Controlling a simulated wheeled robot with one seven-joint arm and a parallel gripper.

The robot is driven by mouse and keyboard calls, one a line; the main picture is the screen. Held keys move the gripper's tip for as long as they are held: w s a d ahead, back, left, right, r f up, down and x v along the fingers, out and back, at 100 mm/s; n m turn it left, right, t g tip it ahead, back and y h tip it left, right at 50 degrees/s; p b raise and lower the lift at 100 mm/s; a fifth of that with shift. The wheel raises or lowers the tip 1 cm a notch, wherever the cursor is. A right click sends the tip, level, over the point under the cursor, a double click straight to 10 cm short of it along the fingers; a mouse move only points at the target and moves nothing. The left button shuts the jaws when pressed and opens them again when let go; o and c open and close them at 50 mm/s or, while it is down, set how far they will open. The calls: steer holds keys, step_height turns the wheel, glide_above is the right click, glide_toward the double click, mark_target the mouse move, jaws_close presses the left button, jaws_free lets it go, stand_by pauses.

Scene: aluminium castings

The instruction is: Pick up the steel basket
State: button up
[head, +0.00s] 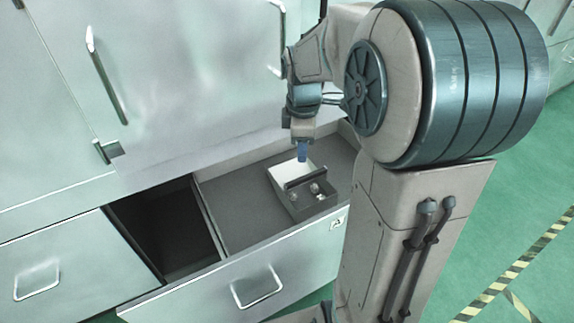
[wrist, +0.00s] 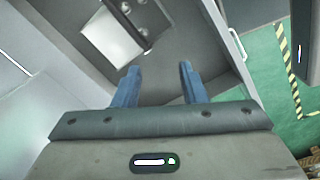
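The steel basket (head: 275,175) is a small box with a pale wall and darker sides, sitting in an open drawer. A few small shiny round pieces show in it. The wrist view shows the basket (wrist: 108,38) at the upper left, beyond my fingertips and cut off by the top edge. My gripper (wrist: 158,68) has two blue fingers spread apart with nothing between them. In the head view my gripper (head: 303,154) points down over the basket's back part; the exact height gap is hard to tell.
The open drawer (head: 240,290) has a grey floor, bare left of the basket, and a dark open compartment (head: 165,235) further left. Cabinet doors (head: 180,70) with bar handles stand behind. Green floor (head: 470,250) with striped tape lies right.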

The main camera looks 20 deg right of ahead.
mark_target(306, 175)
steer(key=w+d+f+n+b, duration=0.35)
steer(key=w+f+n, duration=0.3)
steer(key=f, duration=0.25)
steer(key=shift+g+y, duration=0.3)
steer(key=shift+g, duration=0.1)
steer(key=shift+w+d+f+b, duration=0.2)
steer(key=shift+f+b, duration=0.25)
steer(key=shift+f, duration=1.8)
steer(key=shift+w+d+f+b, duration=0.2)
steer(key=shift+f+b, duration=0.3)
steer(key=shift+f, duration=1.75)
steer(key=shift+w+d+f+b, duration=0.1)
steer(key=shift+d+f+b, duration=0.25)
steer(key=shift+f, duration=1.9)
jaws_close()
steer(key=shift+r, duration=0.1)
